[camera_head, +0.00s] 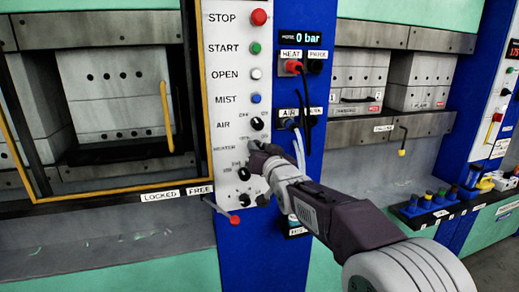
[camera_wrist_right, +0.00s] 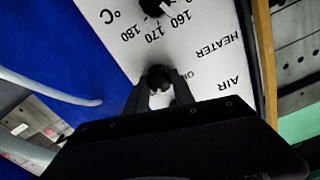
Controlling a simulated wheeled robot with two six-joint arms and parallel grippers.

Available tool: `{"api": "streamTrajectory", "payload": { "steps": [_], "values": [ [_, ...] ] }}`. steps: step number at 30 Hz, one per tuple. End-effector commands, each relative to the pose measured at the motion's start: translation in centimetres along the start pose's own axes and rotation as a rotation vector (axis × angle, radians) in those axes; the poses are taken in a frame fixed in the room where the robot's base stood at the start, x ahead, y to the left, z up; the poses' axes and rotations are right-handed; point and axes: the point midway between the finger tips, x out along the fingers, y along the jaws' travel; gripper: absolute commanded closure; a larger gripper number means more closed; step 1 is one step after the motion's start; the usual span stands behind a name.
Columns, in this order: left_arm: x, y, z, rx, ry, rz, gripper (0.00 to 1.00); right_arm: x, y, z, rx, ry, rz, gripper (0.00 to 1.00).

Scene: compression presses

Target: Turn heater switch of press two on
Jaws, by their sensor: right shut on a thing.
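The control panel (camera_head: 233,70) stands upright in the middle of the head view, with the HEATER label (camera_head: 223,148) low on it. My right gripper (camera_head: 257,152) is at the heater row and covers the heater switch there. In the right wrist view the black heater switch (camera_wrist_right: 159,76) is a round knob in line with the HEATER label (camera_wrist_right: 217,46). The right gripper (camera_wrist_right: 160,90) has its fingers on both sides of this knob and is shut on it. The knob's pointer direction is hidden. My left gripper is not in view.
The AIR knob (camera_head: 257,124) is just above the gripper, and a dial (camera_head: 244,201) is below it. A red-tipped lever (camera_head: 234,219) sticks out under the panel. Cables and hoses (camera_head: 303,100) hang close on the right. A press opening (camera_head: 110,95) lies left.

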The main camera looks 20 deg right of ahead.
Motion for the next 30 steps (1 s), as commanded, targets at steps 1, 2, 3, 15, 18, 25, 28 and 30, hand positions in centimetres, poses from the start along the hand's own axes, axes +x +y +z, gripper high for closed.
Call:
{"api": "streamTrajectory", "payload": {
  "steps": [1, 2, 3, 15, 18, 25, 28, 30],
  "values": [
    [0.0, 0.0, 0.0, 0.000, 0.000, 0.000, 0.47, 0.0, 0.0, 0.1, 0.002, -0.003, 0.001, 1.00],
    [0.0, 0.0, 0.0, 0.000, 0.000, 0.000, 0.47, 0.0, 0.0, 0.1, 0.002, -0.003, 0.001, 1.00],
    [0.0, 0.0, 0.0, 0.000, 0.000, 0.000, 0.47, 0.0, 0.0, 0.1, 0.002, -0.003, 0.001, 0.62],
    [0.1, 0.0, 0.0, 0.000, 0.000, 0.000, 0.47, -0.3, 0.0, 0.1, 0.000, -0.001, 0.000, 0.48],
    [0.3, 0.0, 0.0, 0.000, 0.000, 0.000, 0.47, -1.4, 0.0, 0.1, 0.000, 0.000, 0.000, 0.48],
    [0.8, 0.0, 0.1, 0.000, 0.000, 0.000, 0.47, -6.2, 0.0, 0.0, -0.001, 0.001, 0.000, 0.48],
    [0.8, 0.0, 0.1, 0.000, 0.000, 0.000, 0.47, -7.9, 0.0, 0.0, 0.001, 0.001, 0.001, 0.48],
    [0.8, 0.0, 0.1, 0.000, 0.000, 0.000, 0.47, -8.6, 0.0, 0.0, 0.001, 0.000, 0.001, 0.48]
  ]
}}
